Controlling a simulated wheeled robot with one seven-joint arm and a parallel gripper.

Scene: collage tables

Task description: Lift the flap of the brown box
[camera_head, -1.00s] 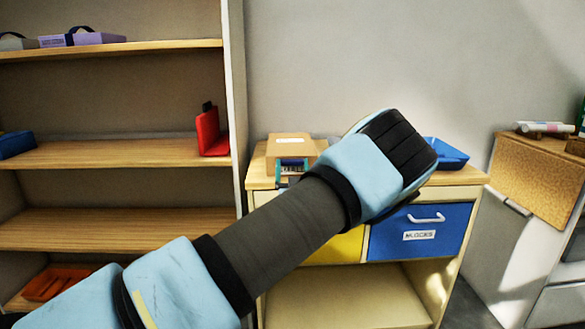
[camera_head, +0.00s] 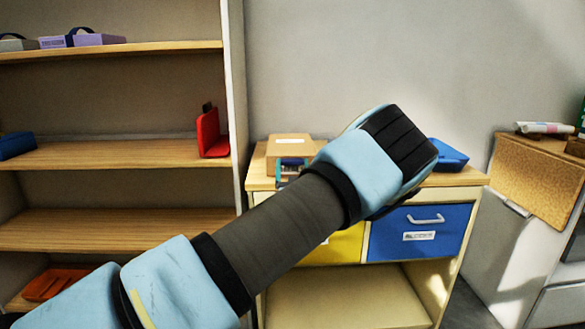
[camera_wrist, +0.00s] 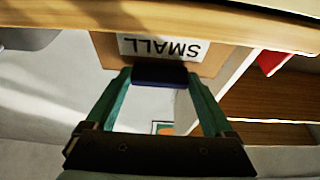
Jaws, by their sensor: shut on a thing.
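The brown box (camera_head: 290,143) stands on the left of the wooden cabinet top, partly hidden by my arm and fingers. In the wrist view the box front (camera_wrist: 105,50) appears upside down, with a white label reading "SMALL". In the head view my gripper (camera_head: 291,163) shows as a small dark and teal shape at the box front. The box looks closed on top.
A blue tray (camera_head: 448,154) sits right of my arm on the cabinet top (camera_head: 465,179). Blue (camera_head: 420,232) and yellow (camera_head: 335,246) drawers are below. A shelf unit (camera_head: 232,100) with a red item (camera_head: 212,135) stands close at left. Space above the box is clear.

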